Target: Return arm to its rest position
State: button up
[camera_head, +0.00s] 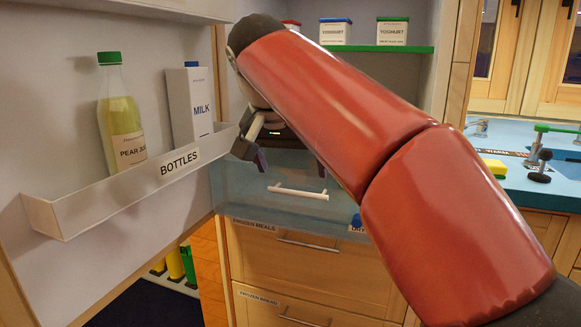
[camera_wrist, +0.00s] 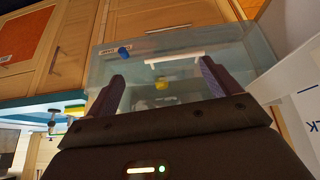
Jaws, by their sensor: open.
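My red arm reaches across the head view into the open fridge. My gripper (camera_wrist: 160,92) is open, with two dark purple fingers apart and nothing between them touching. In the head view my gripper (camera_head: 290,160) is partly hidden behind my arm, just right of the door shelf and above the clear drawer. The clear bluish drawer (camera_head: 240,185) with a white handle (camera_head: 298,192) lies below and beyond the fingers.
The fridge door at left has a BOTTLES shelf (camera_head: 60,212) holding pear juice (camera_head: 122,115) and a milk carton (camera_head: 190,100), close to my gripper. Yoghurt tubs (camera_head: 392,31) stand on a green-edged shelf (camera_head: 385,49). A blue counter (camera_head: 535,180) is at right.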

jog(key=s+d+f+n, duration=0.1)
jog(key=s+d+f, duration=0.4)
jog(key=s+f, duration=0.2)
jog(key=s+d+f+n+y, duration=0.1)
jog(key=s+d+f, duration=0.4)
jog(key=f, duration=0.5)
jog(key=s+d+f+n+y, duration=0.1)
jog(key=s+d+f, duration=0.4)
jog(key=s+f, duration=0.3)
jog(key=shift+s+d+f, duration=0.25)
jog(key=shift+s+f, duration=0.15)
jog(key=shift+s, duration=0.25)
